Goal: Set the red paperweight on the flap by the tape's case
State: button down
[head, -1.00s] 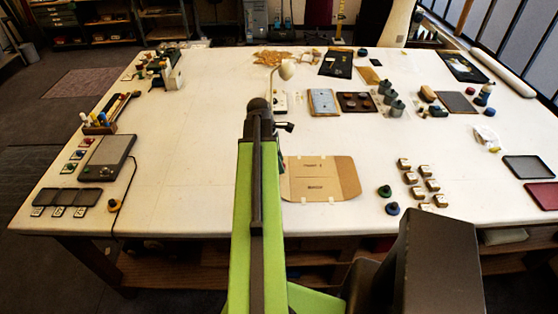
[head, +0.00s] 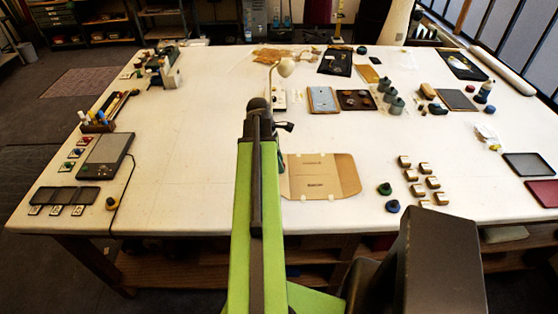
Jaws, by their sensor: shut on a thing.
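A flat brown cardboard piece (head: 345,172) with rounded right corners lies near the front edge of the table, just right of my green arm. It has dark print too small to read, and pale tape bits at its edges. I cannot tell which part is the flap by the tape's case. No red paperweight shows clearly. A green knob-shaped weight (head: 385,188) and a blue one (head: 393,206) stand right of the cardboard. My arm reaches over the table left of the cardboard and hides what is behind it. My gripper's fingers are not visible.
Several small brass-sided blocks (head: 432,182) stand right of the cardboard. A grey tablet-like device (head: 104,155) with a cable lies at left. A dark tray (head: 528,165) and a red tray (head: 544,192) lie at far right.

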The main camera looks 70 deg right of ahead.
jog(key=shift+f+b, duration=2)
jog(key=shift+f, duration=0.1)
jog(key=c, duration=0.6)
grip_release()
jog(key=shift+r, duration=0.1)
jog(key=shift+c, duration=0.2)
jog(key=shift+r+p, duration=0.55)
jog(key=shift+p, duration=0.1)
jog(key=p+v, duration=1.5)
jog(key=v, duration=0.1)
jog(key=shift+r+p, duration=0.15)
jog(key=shift+p, duration=0.15)
jog(key=shift+a, duration=0.1)
